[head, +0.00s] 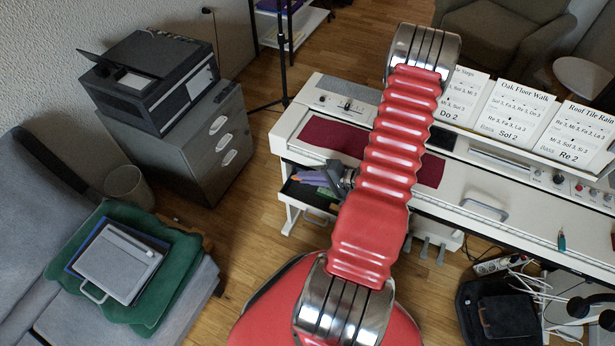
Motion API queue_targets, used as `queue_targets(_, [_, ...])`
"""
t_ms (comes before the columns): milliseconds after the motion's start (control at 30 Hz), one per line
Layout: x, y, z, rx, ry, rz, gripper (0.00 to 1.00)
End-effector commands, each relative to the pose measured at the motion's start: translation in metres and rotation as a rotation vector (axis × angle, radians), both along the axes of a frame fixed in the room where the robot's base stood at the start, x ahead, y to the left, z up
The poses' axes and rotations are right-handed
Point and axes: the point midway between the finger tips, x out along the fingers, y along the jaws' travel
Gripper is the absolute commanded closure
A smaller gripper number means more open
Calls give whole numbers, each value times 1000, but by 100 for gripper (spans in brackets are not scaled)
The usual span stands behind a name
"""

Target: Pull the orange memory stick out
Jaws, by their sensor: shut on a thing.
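My red ribbed arm reaches over the white digital piano (470,185) and hides part of its left half. My gripper (318,177) is at the left front of the piano, pointing left, over an open compartment (292,192) below the keyboard. It is partly behind my arm and small in the picture. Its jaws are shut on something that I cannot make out.
A dark red cloth (328,141) lies on the piano, with song sheets (515,107) at the back. A grey cabinet (212,140) bears a printer (150,80). A sofa with a green cloth (162,318) is at lower left. Cables and a black bag (497,315) are at lower right.

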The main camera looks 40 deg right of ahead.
Motion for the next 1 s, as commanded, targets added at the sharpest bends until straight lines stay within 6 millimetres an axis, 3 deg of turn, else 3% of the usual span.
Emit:
queue_targets(467, [1, 1, -4, 1, -1, 7, 100])
queue_targets(1000, [2, 3, -40, 1, -1, 8, 100])
